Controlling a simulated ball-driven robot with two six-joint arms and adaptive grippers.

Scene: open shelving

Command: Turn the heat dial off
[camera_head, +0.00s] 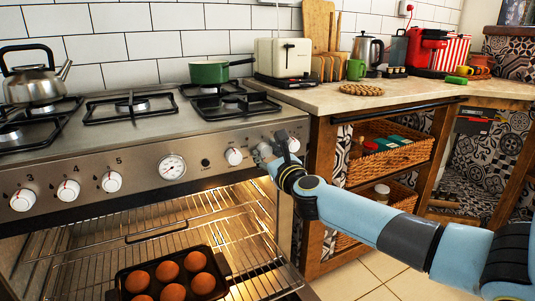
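The stove's front panel (135,168) carries a row of white dials with red marks. A numbered dial (111,181) and two more sit at the left. A round gauge (172,167) is in the middle. A white dial (234,156) sits right of the gauge, and another dial (293,145) shows at the far right, partly behind my gripper. My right gripper (262,154) is at the panel between these two dials, close to or touching it. Its fingers are small and partly hidden by my wrist. My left gripper is not in view.
The oven below is open and lit, with wire racks (75,245) and a tray (217,262) of several round brown items. A kettle (33,82) and a green pot (209,72) stand on the hob. A wooden counter unit (322,150) with baskets stands close right of the stove.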

